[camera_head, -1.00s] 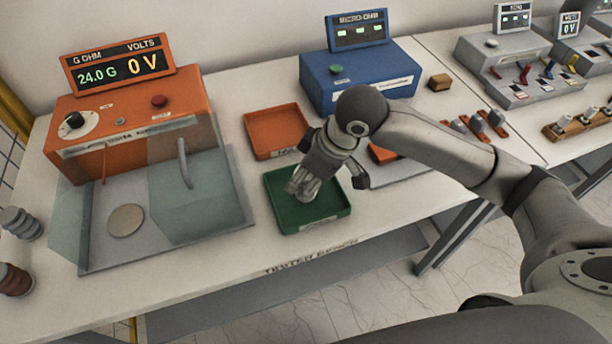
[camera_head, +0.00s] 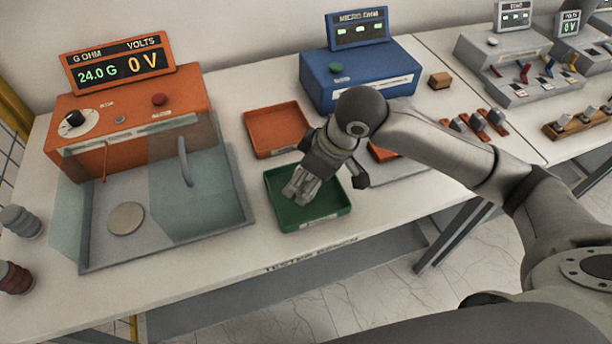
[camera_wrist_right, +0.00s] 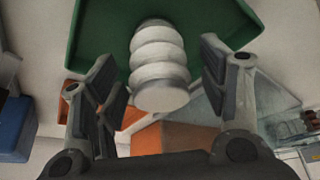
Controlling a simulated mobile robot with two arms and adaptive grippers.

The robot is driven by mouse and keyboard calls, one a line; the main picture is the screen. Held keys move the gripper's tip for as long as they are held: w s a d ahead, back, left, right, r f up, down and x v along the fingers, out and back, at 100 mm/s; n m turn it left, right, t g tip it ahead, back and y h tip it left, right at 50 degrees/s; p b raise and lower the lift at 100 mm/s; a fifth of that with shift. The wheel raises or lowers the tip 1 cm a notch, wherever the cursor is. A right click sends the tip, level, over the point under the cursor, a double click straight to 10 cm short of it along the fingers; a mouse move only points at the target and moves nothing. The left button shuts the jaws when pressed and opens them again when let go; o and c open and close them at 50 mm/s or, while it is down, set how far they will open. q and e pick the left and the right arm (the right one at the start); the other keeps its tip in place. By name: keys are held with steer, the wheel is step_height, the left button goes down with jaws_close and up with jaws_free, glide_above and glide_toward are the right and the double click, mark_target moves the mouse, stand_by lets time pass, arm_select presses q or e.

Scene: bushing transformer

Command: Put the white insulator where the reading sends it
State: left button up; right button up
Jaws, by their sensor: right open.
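The white insulator (camera_wrist_right: 160,65) is a ribbed pale cylinder, clearest in the right wrist view. Its far end is at the green tray (camera_head: 341,208), and its round near end faces my wrist. My right gripper (camera_wrist_right: 158,62) is open, with one dark finger on each side of the insulator and gaps showing between. In the head view my right gripper (camera_head: 320,168) hangs over the green tray and largely hides the insulator. The orange tester's display (camera_head: 118,64) reads 24.0 G OHM and 0 VOLTS. My left gripper is out of view.
An orange tray (camera_head: 277,131) lies behind the green one. The orange tester's platform (camera_head: 185,225) with clear panels and a round metal disc (camera_head: 126,218) is at left. A blue micro-ohm meter (camera_head: 362,75) stands behind. Grey and brown insulators stand at the far left.

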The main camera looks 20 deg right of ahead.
steer(key=v, duration=1.2)
